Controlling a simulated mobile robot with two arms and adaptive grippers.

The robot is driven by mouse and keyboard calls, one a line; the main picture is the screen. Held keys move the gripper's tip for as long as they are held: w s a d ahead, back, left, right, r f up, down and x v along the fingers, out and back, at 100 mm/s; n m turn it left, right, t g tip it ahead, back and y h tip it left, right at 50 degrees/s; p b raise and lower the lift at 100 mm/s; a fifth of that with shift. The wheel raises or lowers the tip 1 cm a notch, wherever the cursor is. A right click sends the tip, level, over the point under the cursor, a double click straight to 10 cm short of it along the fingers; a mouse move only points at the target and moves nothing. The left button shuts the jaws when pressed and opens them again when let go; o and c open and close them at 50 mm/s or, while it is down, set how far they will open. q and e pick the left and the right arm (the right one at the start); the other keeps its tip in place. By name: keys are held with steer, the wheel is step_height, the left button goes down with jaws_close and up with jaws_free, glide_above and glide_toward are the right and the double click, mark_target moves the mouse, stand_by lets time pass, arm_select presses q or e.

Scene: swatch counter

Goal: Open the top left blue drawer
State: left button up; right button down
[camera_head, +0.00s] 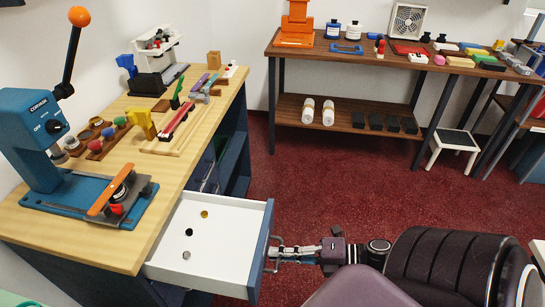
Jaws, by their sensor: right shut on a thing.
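The top left blue drawer (262,236) stands pulled out from the wooden-topped counter (213,110). Its white inside holds a gold, a black and a grey small round thing. My right gripper (274,254) is at the outer face of the drawer's blue front, shut on its handle; the handle is mostly hidden by the fingers. My right arm reaches in from the right. My left gripper is not in view.
A blue press (35,140) with an orange-knobbed lever stands on the counter among several small tools. A brown shelf table (340,60) and a white step stool (455,140) stand at the back. Red floor (330,190) is clear beyond my arm.

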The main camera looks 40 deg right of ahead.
steer(key=c, duration=2.3)
jaws_free()
steer(key=shift+c, duration=0.2)
steer(key=v, duration=1.2)
steer(key=shift+f, duration=0.1)
